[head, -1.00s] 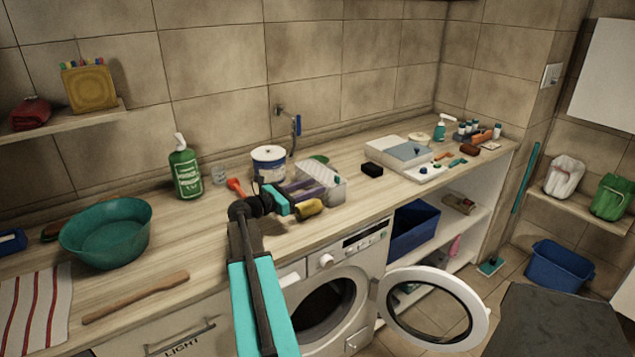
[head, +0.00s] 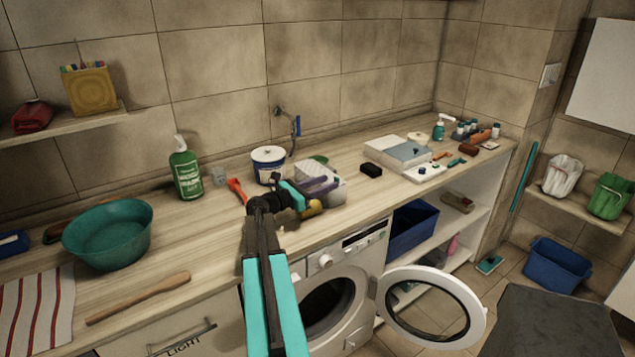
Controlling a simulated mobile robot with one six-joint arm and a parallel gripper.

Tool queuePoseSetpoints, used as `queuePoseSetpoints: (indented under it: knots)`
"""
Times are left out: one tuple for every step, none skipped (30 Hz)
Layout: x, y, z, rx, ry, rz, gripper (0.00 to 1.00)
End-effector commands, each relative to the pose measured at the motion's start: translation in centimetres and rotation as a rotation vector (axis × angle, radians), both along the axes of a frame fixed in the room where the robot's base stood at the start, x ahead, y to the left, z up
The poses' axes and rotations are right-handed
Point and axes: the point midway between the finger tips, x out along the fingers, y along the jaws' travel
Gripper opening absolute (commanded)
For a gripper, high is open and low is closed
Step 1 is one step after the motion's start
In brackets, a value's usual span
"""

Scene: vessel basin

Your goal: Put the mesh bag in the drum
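The drum (head: 322,312) is the dark round opening in the front of the white washing machine (head: 368,262) under the counter. Its round door (head: 478,318) stands open to the right. A pale, patterned thing (head: 312,171) on the counter, behind my gripper, may be the mesh bag, but I cannot tell for certain. My gripper (head: 318,188) is over the counter in front of it and partly covers it. Its fingers are small and dark here, so I cannot see whether they are open or hold anything. A yellow object (head: 312,208) lies just below the gripper.
A white-and-blue tub (head: 268,165) and a red-handled tool (head: 237,190) are left of the gripper. A black block (head: 371,170) and a pale tray (head: 398,153) are to the right. A green basin (head: 108,236) stands far left. The open door juts into the floor space.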

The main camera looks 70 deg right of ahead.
Motion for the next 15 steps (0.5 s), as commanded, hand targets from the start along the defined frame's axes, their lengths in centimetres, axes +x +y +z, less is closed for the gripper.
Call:
queuePoseSetpoints:
  knots:
    - [-0.3,-0.6,0.3,0.0,0.0,-0.002,0.38]
    - [-0.5,-0.9,0.2,0.0,0.0,-0.001,0.38]
    - [-0.7,-1.3,0.2,-0.001,-0.001,0.0,0.38]
    - [-0.8,-1.5,0.2,-0.001,-0.001,0.0,0.38]
    - [-1.0,-1.7,0.2,-0.001,-0.001,0.0,0.38]
    - [-1.1,-1.9,0.2,-0.001,-0.001,0.0,0.38]
    - [-1.2,-2.0,0.1,-0.001,0.0,0.0,0.38]
    - [-1.3,-2.1,0.1,-0.001,0.0,0.0,0.38]
    - [-1.3,-2.1,0.1,-0.001,0.0,0.0,0.38]
    - [-1.4,-2.1,0.1,-0.001,0.0,0.0,0.38]
    - [-1.4,-2.1,0.1,-0.001,0.0,0.0,0.38]
    - [-1.4,-2.1,0.1,-0.001,0.0,0.001,0.38]
    - [-1.3,-2.1,0.1,-0.001,0.0,0.001,0.38]
    - [-1.3,-2.1,0.0,-0.001,0.0,0.001,0.38]
    - [-1.3,-2.1,0.0,-0.001,0.0,0.001,0.38]
